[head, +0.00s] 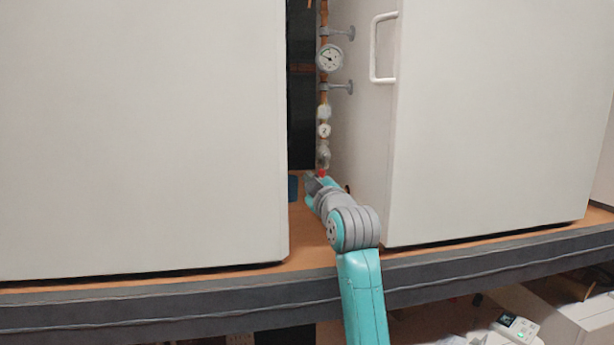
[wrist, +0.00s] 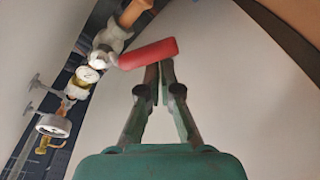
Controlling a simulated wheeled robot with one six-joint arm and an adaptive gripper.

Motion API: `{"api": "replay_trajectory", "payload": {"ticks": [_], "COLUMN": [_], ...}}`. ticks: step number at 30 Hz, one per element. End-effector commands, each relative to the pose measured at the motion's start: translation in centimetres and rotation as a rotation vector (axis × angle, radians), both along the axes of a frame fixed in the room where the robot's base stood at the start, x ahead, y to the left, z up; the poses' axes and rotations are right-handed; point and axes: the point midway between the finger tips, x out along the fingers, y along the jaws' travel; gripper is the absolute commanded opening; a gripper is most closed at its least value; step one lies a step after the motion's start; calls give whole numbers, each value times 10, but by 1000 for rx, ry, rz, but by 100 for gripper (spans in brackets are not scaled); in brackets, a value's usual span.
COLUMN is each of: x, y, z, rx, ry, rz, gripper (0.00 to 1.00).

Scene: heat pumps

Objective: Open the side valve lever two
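A red valve lever (wrist: 148,53) sticks out sideways from a metal valve body (wrist: 112,40) on a copper pipe in the wrist view. In the head view a small bit of the red lever (head: 322,173) shows low on the pipe, just above my gripper (head: 311,181). In the wrist view my gripper (wrist: 159,70) has its fingertips drawn together, right at the lever's side. The lever lies across the tips, not between them. I cannot tell whether they touch it. No number marks the lever.
The pipe carries a large gauge (head: 329,58) and a smaller gauge (head: 324,131). White cabinets stand left (head: 140,130) and right (head: 490,110) of the narrow gap that my arm reaches into. The right one has a handle (head: 375,48). A brown shelf (head: 300,235) lies below.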

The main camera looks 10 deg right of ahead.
Motion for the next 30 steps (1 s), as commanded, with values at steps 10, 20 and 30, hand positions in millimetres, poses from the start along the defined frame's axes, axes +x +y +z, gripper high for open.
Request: {"api": "replay_trajectory", "payload": {"ticks": [10,20,30], "x": [1,1,1], "y": [-15,-20,-21], "z": [-12,-14,-14], "rx": [1,1,1], "ry": [6,4,4], "rz": [-3,-3,-3], "gripper": [0,0,0]}}
